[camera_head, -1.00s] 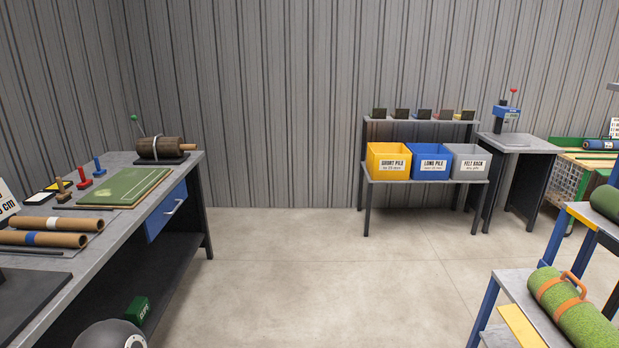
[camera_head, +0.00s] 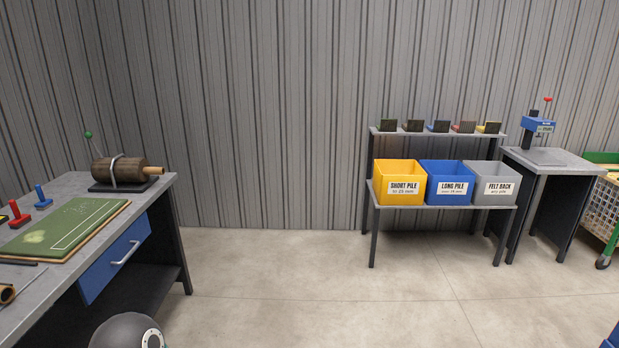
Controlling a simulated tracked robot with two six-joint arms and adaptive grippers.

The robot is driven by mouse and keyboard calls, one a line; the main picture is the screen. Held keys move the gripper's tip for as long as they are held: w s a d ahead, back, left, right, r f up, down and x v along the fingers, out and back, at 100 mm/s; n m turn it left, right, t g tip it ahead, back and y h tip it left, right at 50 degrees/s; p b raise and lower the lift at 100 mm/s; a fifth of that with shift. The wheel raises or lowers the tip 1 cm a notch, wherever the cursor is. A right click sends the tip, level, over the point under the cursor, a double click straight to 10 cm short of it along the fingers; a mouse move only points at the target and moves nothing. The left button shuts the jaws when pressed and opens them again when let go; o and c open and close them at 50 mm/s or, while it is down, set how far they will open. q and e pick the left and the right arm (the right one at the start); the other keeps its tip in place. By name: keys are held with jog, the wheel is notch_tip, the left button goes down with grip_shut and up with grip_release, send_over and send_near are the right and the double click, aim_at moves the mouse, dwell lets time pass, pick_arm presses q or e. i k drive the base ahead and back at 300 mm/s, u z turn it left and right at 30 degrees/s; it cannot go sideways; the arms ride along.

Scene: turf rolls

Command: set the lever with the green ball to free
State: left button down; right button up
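The lever's green ball (camera_head: 88,134) stands at the upper end of a thin rod, left of a dark brown roller (camera_head: 120,170). The rod leans up and to the left from the roller's left end. The roller lies on a black base (camera_head: 126,185) at the far end of the grey workbench (camera_head: 158,181), with a pale metal band around it and a light wooden handle at its right end. I cannot read any lever marking from here. Neither of my grippers is in view.
A green turf board (camera_head: 70,226) and red and blue handled tools (camera_head: 41,197) lie on the bench. A blue drawer (camera_head: 115,258) is below. A shelf with yellow (camera_head: 400,183), blue and grey bins stands at the back. The floor (camera_head: 310,275) between is clear.

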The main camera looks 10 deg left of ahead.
aim_at(88, 135)
jog(key=u, duration=0.15)
jog(key=i, duration=1.35)
jog(key=u, duration=0.6)
jog(key=i, duration=1.35)
jog(key=u, duration=0.65)
jog(key=i, duration=0.9)
jog(key=u, duration=0.3)
